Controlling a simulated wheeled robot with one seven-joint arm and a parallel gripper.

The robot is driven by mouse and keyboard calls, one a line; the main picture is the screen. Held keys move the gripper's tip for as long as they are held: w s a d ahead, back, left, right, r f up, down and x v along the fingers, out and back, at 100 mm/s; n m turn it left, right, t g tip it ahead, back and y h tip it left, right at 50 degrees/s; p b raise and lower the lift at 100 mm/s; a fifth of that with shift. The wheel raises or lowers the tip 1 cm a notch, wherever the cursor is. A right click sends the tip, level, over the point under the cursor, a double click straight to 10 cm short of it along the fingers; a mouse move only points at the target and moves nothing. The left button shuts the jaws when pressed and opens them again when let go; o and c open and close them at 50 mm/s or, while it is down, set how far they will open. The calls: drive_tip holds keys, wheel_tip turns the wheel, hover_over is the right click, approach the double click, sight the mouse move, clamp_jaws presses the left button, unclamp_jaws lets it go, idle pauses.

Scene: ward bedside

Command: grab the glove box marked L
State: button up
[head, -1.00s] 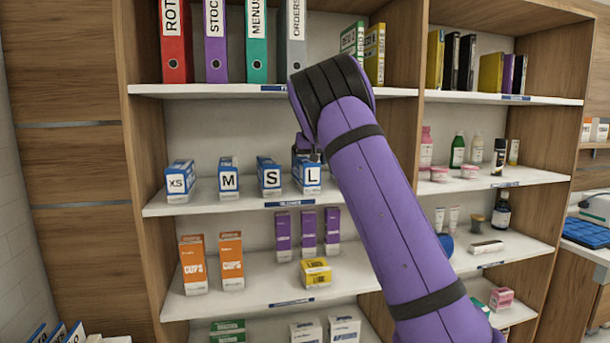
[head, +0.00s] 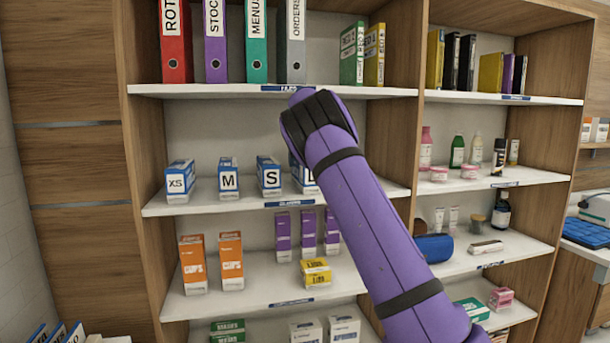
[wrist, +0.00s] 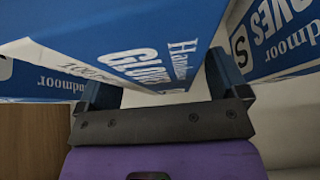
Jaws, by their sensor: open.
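The glove box marked L (head: 302,176) is blue and white and stands at the right end of a row on the middle shelf. In the wrist view my gripper (wrist: 160,86) is open, with a finger at each side of a blue glove box (wrist: 125,25). That box reaches between or just beyond the fingers; its size letter is out of sight, and I cannot tell whether they touch it. The box marked S (head: 269,175) is just left of L, and an S box also shows at right in the wrist view (wrist: 277,40).
Binders (head: 256,45) stand on the shelf above. Purple cartons (head: 282,235) and a yellow box (head: 315,272) are below. A wooden divider (head: 402,125) is to the right.

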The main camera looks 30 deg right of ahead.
drive_tip(key=shift+f, duration=0.2)
idle(0.3)
drive_tip(key=c, duration=1.1)
drive_tip(key=shift+c, duration=0.7)
drive_tip(key=shift+r, duration=0.25)
